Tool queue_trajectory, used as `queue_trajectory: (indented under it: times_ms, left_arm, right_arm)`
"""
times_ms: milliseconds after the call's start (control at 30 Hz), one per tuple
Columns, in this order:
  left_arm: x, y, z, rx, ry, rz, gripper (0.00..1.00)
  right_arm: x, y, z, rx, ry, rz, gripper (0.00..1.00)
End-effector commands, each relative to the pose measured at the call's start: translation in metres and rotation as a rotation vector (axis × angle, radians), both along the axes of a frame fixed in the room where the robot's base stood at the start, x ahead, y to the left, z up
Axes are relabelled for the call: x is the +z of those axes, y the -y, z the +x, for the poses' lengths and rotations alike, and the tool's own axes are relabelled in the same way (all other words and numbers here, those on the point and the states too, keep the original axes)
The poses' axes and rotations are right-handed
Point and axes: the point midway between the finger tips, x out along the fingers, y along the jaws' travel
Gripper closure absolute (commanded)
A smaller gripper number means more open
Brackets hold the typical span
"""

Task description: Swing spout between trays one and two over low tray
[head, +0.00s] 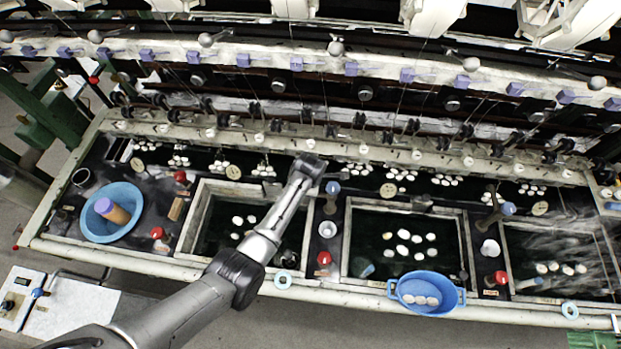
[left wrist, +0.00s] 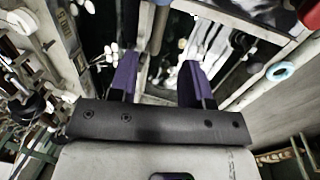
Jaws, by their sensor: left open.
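A spout with a blue knob (head: 333,187) stands on the divider between the left framed tray (head: 194,218) and the middle framed tray (head: 348,232). Both trays hold dark water and white cocoons. I cannot tell from their water levels which is the low one. My left arm reaches across the left tray, and its gripper (head: 310,165) is just above and left of the blue knob; its fingertips are hidden in the head view. In the left wrist view the two purple fingers (left wrist: 158,82) are spread apart. A brown rod (left wrist: 159,30) shows beyond the gap between them, not clearly gripped. My right gripper is not in view.
A blue basin (head: 84,225) holding an orange-brown cylinder stands at left. A blue handled bowl (head: 394,293) with cocoons sits at the middle tray's front edge. A third tray (head: 505,262) and another blue-knobbed spout (head: 508,208) are at right. Red knobs (head: 324,258) stand on the dividers.

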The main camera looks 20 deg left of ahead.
Motion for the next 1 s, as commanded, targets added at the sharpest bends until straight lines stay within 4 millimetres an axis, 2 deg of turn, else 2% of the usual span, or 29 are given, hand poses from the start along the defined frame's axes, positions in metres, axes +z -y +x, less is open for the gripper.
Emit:
queue_trajectory:
  times_ms: [200,400,1000]
  left_arm:
    - [0.031,0.002,-0.006,0.0,0.002,-0.001,0.56]
    - [0.047,0.003,-0.009,0.0,0.001,-0.001,0.56]
    - [0.053,0.003,-0.01,0.0,0.0,0.0,0.56]
  right_arm:
    - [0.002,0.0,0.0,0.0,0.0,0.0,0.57]
    - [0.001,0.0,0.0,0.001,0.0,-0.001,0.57]
    - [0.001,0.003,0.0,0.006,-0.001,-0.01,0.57]
